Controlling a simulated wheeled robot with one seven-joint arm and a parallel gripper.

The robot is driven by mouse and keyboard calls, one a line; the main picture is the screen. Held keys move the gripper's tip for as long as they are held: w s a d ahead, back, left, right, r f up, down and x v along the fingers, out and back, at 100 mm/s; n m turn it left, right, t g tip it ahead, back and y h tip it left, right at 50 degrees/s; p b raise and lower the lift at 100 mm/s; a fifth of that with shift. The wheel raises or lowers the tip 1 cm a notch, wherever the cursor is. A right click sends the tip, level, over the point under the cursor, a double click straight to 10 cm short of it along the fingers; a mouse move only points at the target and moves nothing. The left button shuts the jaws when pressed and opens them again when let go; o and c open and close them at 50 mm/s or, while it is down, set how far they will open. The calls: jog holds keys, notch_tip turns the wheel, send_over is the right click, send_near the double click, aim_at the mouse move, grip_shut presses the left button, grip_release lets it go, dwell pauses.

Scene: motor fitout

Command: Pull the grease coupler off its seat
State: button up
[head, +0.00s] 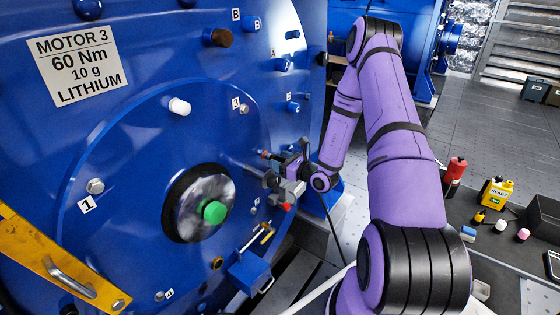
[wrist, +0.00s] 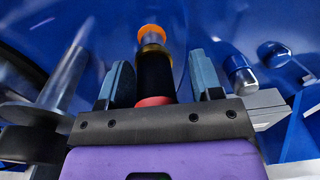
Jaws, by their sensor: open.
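In the wrist view, a black cylinder (wrist: 154,78) with an orange tip, a brass-coloured ring and a red collar stands between the fingers of my gripper (wrist: 165,80); it looks like the grease coupler. My gripper is open, with a finger on each side of the cylinder. A gap shows on the right side and a narrower one on the left. In the head view my gripper (head: 280,177) is close to the blue motor face (head: 130,160), right of the green-capped shaft (head: 214,212). There the coupler cannot be clearly told apart, and its seat is hidden.
A silver rod with a disc (wrist: 62,80) is left of the fingers, and a grey block (wrist: 262,108) is close on the right. A yellow bar (head: 60,265) crosses the motor's lower left. Bottles (head: 495,192) stand on a dark bench at right.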

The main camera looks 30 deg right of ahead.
aim_at(272, 157)
jog(key=shift+w+a+r+n, duration=0.15)
jog(key=shift+w+a+r, duration=0.25)
jog(key=shift+w+a, duration=0.15)
jog(key=shift+w+a+r+n, duration=0.15)
jog(key=shift+w+a+r, duration=0.2)
jog(key=shift+w+a, duration=0.15)
jog(key=c, duration=0.7)
jog(key=shift+a, duration=0.2)
grip_shut()
jog(key=o, duration=1.2)
grip_release()
jog(key=shift+d, duration=0.1)
jog(key=shift+s, duration=0.1)
jog(key=shift+s+d+f, duration=0.2)
jog(key=shift+s, duration=0.4)
jog(key=d+v, duration=0.1)
jog(key=v, duration=1.1)
jog(key=shift+w+f, duration=0.15)
jog(key=shift+f, duration=0.35)
